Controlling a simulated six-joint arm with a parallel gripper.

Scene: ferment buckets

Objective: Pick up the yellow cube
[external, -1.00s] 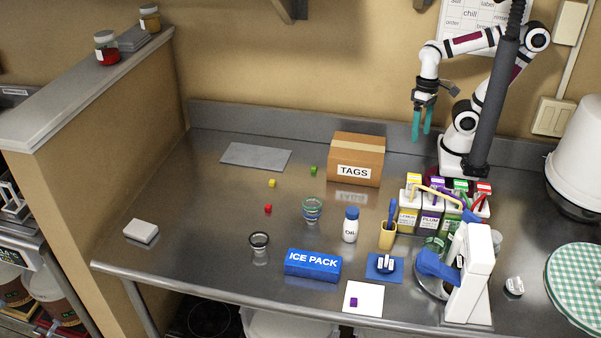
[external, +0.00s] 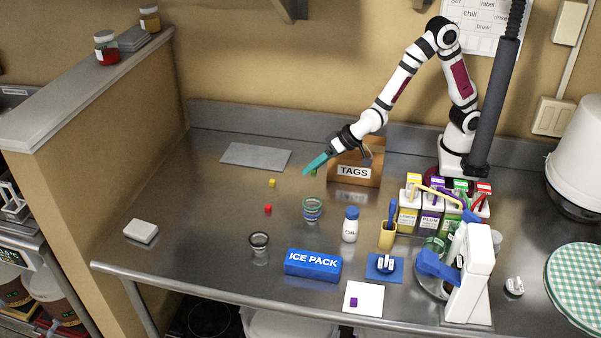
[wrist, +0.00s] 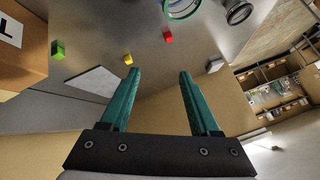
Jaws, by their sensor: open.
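The small yellow cube (external: 272,183) lies on the steel counter, in front of the grey flat slab. It also shows in the wrist view (wrist: 128,58), just beyond and left of my left fingertip. My gripper (external: 308,170) has teal fingers and is above the counter, to the right of the yellow cube and apart from it. In the wrist view my gripper (wrist: 159,74) is open, with nothing between its fingers.
A red cube (external: 268,208) lies in front of the yellow one, and a green cube (wrist: 57,50) lies near the TAGS box (external: 372,172). A grey slab (external: 255,156) lies behind. A glass jar (external: 312,209) and the ice pack (external: 313,265) stand nearer the front. The left counter is mostly clear.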

